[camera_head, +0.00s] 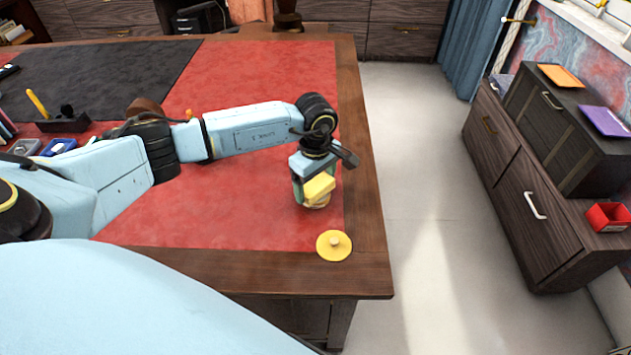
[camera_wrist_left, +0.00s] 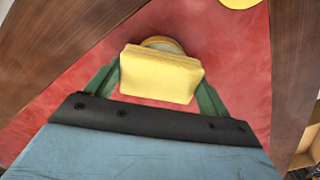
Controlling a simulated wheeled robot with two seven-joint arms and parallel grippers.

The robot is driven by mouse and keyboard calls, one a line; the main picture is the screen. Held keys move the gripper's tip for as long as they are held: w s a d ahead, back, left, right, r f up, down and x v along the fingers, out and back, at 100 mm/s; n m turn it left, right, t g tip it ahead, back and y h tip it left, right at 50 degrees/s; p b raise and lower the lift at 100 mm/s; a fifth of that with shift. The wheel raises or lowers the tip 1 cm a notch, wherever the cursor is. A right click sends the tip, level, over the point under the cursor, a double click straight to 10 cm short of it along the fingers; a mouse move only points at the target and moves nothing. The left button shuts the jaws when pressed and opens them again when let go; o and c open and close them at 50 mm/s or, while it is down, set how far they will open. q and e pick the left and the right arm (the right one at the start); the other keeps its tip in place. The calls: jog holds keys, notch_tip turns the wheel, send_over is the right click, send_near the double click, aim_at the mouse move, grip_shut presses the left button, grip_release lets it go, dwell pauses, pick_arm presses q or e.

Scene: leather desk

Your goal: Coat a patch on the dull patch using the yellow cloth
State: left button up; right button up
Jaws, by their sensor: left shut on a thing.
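My left gripper (camera_head: 314,182) is shut on the yellow cloth (camera_head: 320,187), a thick folded pad. In the left wrist view the cloth (camera_wrist_left: 160,75) sits between the two green fingers. A round pale-yellow pot (camera_head: 317,203) stands on the red leather right below the cloth; its rim (camera_wrist_left: 163,43) shows behind the cloth in the left wrist view. The cloth hides most of the pot, and I cannot tell whether they touch. A yellow round lid with a knob (camera_head: 334,246) lies at the desk's near right corner. I cannot make out the dull patch. My right gripper is not in view.
The red leather desk top (camera_head: 230,215) has a wooden border (camera_head: 362,200). A black mat (camera_head: 90,75), a pen holder (camera_head: 62,122) and small boxes lie at the left. The leather around the pot is clear. A dark cabinet (camera_head: 530,190) stands across the floor at right.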

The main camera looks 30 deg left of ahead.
aim_at(315, 183)
pick_arm(q)
jog(key=shift+r+p, duration=2.3)
jog(key=shift+r, duration=1.15)
